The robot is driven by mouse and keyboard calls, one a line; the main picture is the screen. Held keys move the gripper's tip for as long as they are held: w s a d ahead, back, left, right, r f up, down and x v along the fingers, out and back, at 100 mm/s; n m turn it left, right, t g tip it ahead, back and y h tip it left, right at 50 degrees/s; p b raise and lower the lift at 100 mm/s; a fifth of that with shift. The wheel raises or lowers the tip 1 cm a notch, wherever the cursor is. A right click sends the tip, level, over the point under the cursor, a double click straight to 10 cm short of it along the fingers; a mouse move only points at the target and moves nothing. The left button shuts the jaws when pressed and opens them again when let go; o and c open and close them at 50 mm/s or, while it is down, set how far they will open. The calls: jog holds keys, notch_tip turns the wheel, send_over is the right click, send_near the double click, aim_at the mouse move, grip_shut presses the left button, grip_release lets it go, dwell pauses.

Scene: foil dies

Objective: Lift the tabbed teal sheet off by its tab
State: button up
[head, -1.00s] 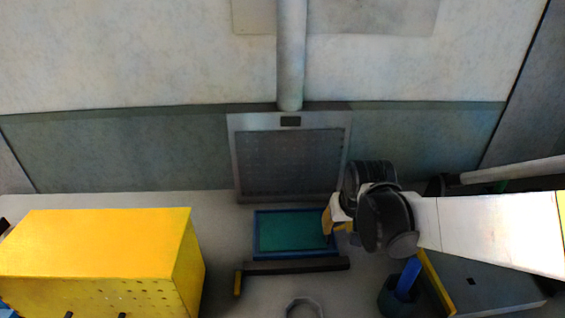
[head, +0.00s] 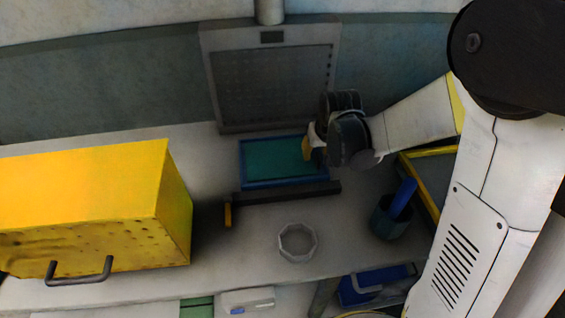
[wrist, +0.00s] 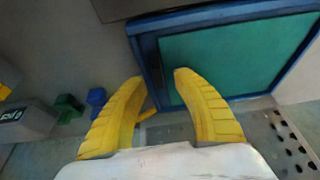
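The teal sheet (head: 270,158) lies flat inside a blue-rimmed tray (head: 285,182) on the bench. In the wrist view the sheet (wrist: 240,58) fills the upper right, with the tray's blue rim (wrist: 148,60) along its left side. My gripper (head: 308,148) is at the right end of the tray in the head view. Its two yellow fingers (wrist: 160,76) are apart, with nothing visibly clamped between them. A small yellow strip (wrist: 147,114) shows between the fingers beside the rim; I cannot tell whether it is the sheet's tab.
A large yellow box (head: 80,195) stands at left. A dark bar (head: 290,193) lies in front of the tray, and a grey panel (head: 270,85) stands behind it. An octagonal ring (head: 281,243) and a cup holding a blue item (head: 388,224) are nearer the front.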

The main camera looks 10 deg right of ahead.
jog(key=shift+w+f, duration=0.2)
jog(key=shift+f, duration=0.3)
jog(key=shift+r, duration=0.15)
grip_shut()
